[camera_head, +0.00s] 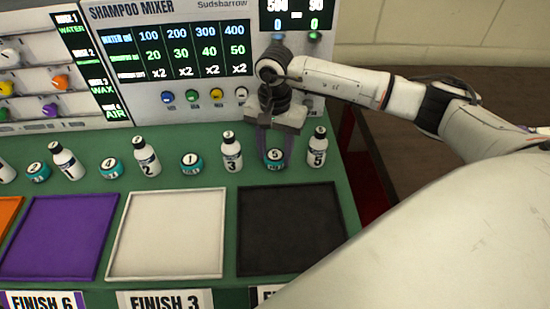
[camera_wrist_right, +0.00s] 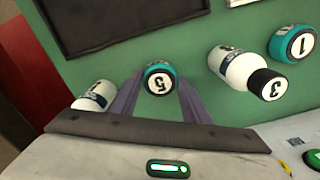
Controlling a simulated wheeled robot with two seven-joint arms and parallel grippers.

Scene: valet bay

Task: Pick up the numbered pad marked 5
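The numbered pad marked 5 (camera_head: 274,157) is a small teal and white round pad on the green counter, in the right half of the head view. It also shows in the right wrist view (camera_wrist_right: 158,80), between the purple finger tips. My right gripper (camera_head: 275,150) points down over it, one finger on each side. The fingers stand wide apart and look open; whether they touch the pad is hard to tell. The pad appears to rest on the counter. My left gripper is not in view.
A bottle marked 5 (camera_head: 317,147) stands close on the right, a bottle marked 3 (camera_head: 231,152) on the left. Pads marked 1 (camera_head: 190,163) and 4 (camera_head: 110,168) lie farther left. A black tray (camera_head: 291,225) lies in front. The shampoo mixer panel (camera_head: 180,90) rises behind.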

